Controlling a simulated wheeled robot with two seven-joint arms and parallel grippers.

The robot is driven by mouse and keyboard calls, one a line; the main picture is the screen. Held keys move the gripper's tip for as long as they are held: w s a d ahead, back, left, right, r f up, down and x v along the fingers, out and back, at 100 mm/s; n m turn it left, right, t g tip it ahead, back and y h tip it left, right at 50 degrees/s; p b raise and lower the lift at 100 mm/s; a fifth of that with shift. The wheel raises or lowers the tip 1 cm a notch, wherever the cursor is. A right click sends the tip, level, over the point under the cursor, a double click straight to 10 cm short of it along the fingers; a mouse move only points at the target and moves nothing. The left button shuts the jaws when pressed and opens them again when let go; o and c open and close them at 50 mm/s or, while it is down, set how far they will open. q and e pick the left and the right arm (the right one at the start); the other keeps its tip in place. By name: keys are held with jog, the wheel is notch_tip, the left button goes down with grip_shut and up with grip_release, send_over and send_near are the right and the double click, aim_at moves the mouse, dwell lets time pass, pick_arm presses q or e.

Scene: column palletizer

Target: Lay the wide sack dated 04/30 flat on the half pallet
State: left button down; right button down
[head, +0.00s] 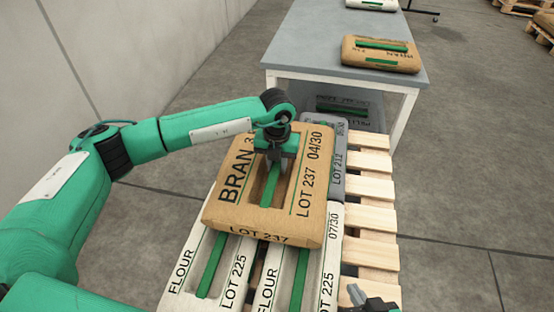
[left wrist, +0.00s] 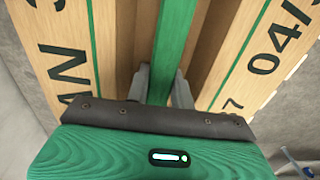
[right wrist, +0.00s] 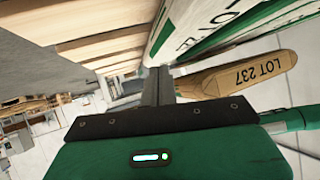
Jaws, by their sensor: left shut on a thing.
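The wide brown sack (head: 237,200), printed BRAN, LOT 237 and 04/30, hangs over the white flour sacks on the half pallet (head: 378,222). My left gripper (head: 273,160) is shut on its green strap, which shows between the fingers in the left wrist view (left wrist: 160,88). In the right wrist view the sack's end (right wrist: 240,78) shows beside a white sack, with a gap between them. My right gripper (head: 357,297) is empty and low by the pallet's near right side; its fingers (right wrist: 158,85) look together.
Two white flour sacks (head: 228,262) and a grey sack (head: 337,180) lie on the pallet, whose slats are bare along the right. Behind stands a grey-topped table (head: 310,50) with a brown sack (head: 380,58) and a white sack (head: 372,4). A dark sack (head: 345,108) shows beneath it.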

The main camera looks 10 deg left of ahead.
pick_arm(q)
notch_tip(320, 180, down, 2)
jog(key=shift+w+f, duration=0.15)
jog(key=shift+f, duration=0.1)
pick_arm(e)
jog(key=shift+a+f, duration=0.2)
jog(key=shift+a, duration=0.2)
pick_arm(q)
jog(key=shift+f+b, duration=0.45)
jog(key=shift+b, duration=0.05)
pick_arm(e)
jog(key=shift+w+a+r+t+y, duration=0.15)
jog(key=shift+a+r+t+y, duration=0.3)
jog(key=shift+t, duration=0.25)
pick_arm(q)
jog(key=shift+f, duration=0.1)
pick_arm(e)
jog(key=shift+a, duration=0.1)
pick_arm(q)
jog(key=c, duration=1.6)
grip_release()
jog(key=shift+f, duration=0.3)
jog(key=o, duration=0.4)
jog(key=shift+s+r, duration=0.15)
jog(key=shift+s, duration=0.1)
